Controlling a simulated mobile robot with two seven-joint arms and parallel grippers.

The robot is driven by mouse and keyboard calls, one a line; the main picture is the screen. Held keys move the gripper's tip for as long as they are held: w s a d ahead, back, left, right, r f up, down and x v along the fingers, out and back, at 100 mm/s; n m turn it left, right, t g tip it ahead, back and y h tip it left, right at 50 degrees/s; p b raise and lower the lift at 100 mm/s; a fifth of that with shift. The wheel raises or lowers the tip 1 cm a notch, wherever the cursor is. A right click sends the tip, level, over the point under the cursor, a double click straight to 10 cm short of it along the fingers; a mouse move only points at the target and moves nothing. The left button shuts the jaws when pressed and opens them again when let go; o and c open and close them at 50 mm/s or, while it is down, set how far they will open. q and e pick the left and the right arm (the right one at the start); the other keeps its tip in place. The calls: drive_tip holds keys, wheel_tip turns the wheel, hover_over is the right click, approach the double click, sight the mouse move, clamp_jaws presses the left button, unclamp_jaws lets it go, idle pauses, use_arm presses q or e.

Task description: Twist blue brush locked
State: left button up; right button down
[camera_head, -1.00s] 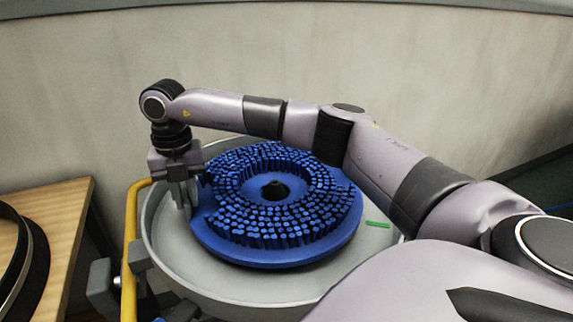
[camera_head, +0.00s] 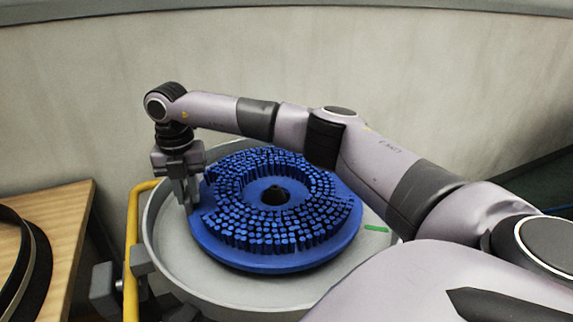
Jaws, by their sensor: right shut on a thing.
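The round blue brush (camera_head: 278,263) lies bristles up in a grey round pan (camera_head: 170,270), with a dark hole at its centre. My right arm reaches across from the right, behind and partly over the brush's far right side. My right gripper (camera_head: 189,197) points down at the brush's left edge and is shut on its rim. The exact contact of the fingers is too small to see clearly. What lies beneath the brush is hidden. My left gripper is not in view.
A green mark (camera_head: 377,228) lies on the pan right of the brush. A yellow tube (camera_head: 131,250) with grey fittings runs along the pan's left side. A wooden table (camera_head: 68,215) holding a dark ring (camera_head: 35,270) stands at left. A pale wall rises behind.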

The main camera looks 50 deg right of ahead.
drive_tip(key=shift+w+d, duration=0.1)
drive_tip(key=shift+w, duration=0.05)
idle(0.3)
drive_tip(key=shift+w+d+m+p, duration=0.65)
drive_tip(key=shift+w+d+m, duration=0.3)
drive_tip(key=shift+m, duration=0.05)
drive_tip(key=shift+w+d+m+p, duration=0.35)
drive_tip(key=shift+w+d+m, duration=0.15)
drive_tip(key=shift+d, duration=0.2)
drive_tip(key=shift+w+d+m, duration=0.35)
drive_tip(key=shift+d+m, duration=0.05)
drive_tip(key=shift+d, duration=0.05)
drive_tip(key=shift+w+d+m+p, duration=0.3)
drive_tip(key=shift+d+m+p, duration=0.1)
drive_tip(key=shift+d, duration=0.1)
drive_tip(key=c, duration=1)
unclamp_jaws()
drive_tip(key=shift+o, duration=0.2)
drive_tip(key=shift+f, duration=0.1)
